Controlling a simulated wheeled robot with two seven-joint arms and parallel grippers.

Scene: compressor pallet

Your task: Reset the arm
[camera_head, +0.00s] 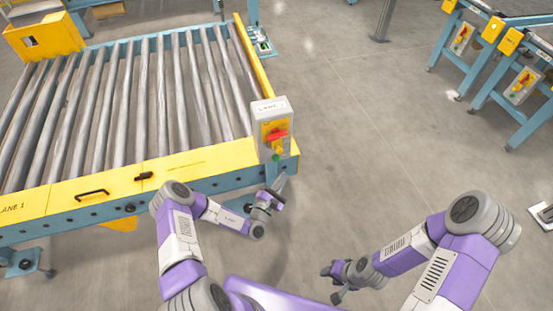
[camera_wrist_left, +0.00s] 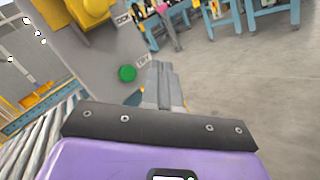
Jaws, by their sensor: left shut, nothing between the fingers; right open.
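My left arm, purple and white, reaches forward in the head view. Its gripper (camera_head: 277,194) is beside the lower part of a grey control box (camera_head: 274,128) at the conveyor's front right corner. The box carries a red switch (camera_head: 277,135) and a green button (camera_head: 277,154). In the left wrist view the left gripper (camera_wrist_left: 161,75) is shut and empty, beside the box with its green button (camera_wrist_left: 127,73). I cannot tell whether it touches the box. My right gripper (camera_head: 332,283) is open and empty, low over the floor at the bottom centre.
A roller conveyor (camera_head: 150,172) with yellow edges and a front handle (camera_head: 92,194) fills the left. More blue-legged conveyors (camera_head: 520,100) stand at the upper right. The grey floor (camera_head: 370,130) between them is clear.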

